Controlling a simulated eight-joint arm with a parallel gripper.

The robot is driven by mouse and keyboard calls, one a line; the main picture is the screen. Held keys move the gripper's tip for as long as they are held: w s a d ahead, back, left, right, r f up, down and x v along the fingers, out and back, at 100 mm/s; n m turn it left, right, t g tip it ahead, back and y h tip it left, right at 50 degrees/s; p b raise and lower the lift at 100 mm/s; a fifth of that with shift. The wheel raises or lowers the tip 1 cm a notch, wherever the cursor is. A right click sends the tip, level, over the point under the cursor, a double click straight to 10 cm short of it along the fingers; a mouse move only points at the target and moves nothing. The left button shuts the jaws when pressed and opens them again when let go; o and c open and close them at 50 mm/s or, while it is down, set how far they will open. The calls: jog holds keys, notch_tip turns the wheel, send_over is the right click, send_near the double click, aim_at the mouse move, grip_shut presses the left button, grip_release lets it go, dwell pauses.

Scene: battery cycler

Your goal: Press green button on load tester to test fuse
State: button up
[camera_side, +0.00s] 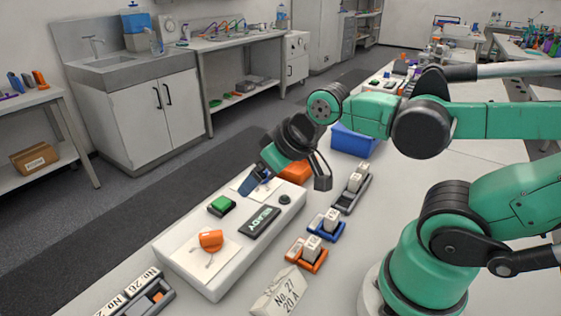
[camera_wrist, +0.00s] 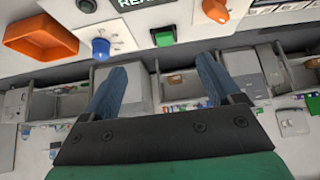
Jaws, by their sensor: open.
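The load tester is a long white box (camera_side: 184,257) on the bench in the side view. It has a square green button (camera_side: 221,205), a display reading READY (camera_side: 262,221) and an orange knob (camera_side: 211,240). The green button also shows at the top of the wrist view (camera_wrist: 163,37), with a blue knob (camera_wrist: 101,47) to its left. My gripper (camera_side: 252,186) is over the tester's far part, right of and beyond the button. In the wrist view its two blue fingers (camera_wrist: 161,65) are apart with nothing held between them. Contact with the button is not seen.
Orange (camera_side: 307,262), blue (camera_side: 329,234) and grey (camera_side: 344,205) holders carry white blocks right of the tester. An orange tray (camera_side: 296,172) and blue bin (camera_side: 354,142) stand behind.

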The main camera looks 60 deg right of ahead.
grip_shut()
dwell(1.6)
